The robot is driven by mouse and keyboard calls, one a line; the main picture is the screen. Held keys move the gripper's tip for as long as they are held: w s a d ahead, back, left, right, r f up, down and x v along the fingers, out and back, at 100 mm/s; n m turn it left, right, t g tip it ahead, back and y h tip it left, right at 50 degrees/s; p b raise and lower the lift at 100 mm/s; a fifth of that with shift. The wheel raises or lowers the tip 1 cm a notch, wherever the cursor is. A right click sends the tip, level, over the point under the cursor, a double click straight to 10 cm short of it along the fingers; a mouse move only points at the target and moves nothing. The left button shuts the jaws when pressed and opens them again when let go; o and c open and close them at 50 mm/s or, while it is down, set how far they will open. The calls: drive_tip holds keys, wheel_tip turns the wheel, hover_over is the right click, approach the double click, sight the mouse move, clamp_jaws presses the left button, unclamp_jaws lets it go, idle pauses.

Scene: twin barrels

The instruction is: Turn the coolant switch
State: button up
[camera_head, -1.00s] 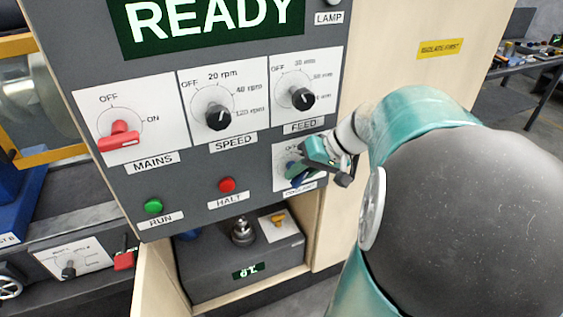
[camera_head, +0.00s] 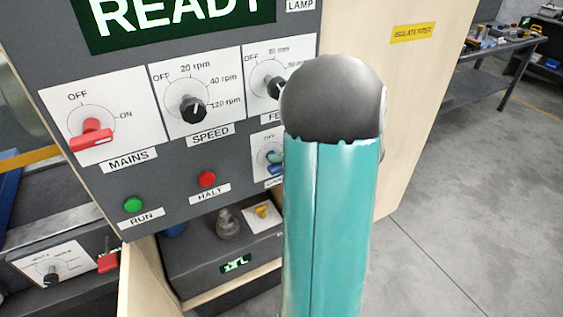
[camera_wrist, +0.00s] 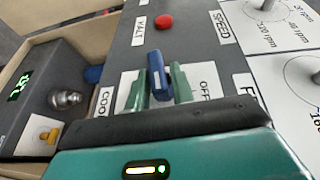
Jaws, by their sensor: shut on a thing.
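The coolant switch (camera_wrist: 157,72) has a blue handle on a white plate (camera_wrist: 128,82), with "OFF" printed beside it and a partly hidden "COO…" label. In the wrist view, my gripper (camera_wrist: 161,84) has its green fingers on either side of the blue handle and is shut on it. In the head view, a bit of the blue switch (camera_head: 276,168) shows at the lower right of the panel. My arm covers most of the coolant plate and my gripper there. The handle's exact angle is hard to tell.
Near the switch are the black feed knob (camera_head: 275,87), black speed knob (camera_head: 193,108), red mains switch (camera_head: 91,135), red halt button (camera_head: 207,179) and green run button (camera_head: 132,204). A grey box (camera_head: 196,262) sits below the panel. Floor at right is clear.

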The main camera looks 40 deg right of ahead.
drive_tip(key=shift+t+y, duration=0.4)
idle(0.3)
drive_tip(key=o, duration=0.8)
drive_tip(key=shift+a, duration=0.15)
drive_tip(key=shift+s+d, duration=0.3)
drive_tip(key=shift+d, duration=0.2)
drive_tip(key=shift+v, duration=6.4)
drive_tip(key=shift+f, duration=0.1)
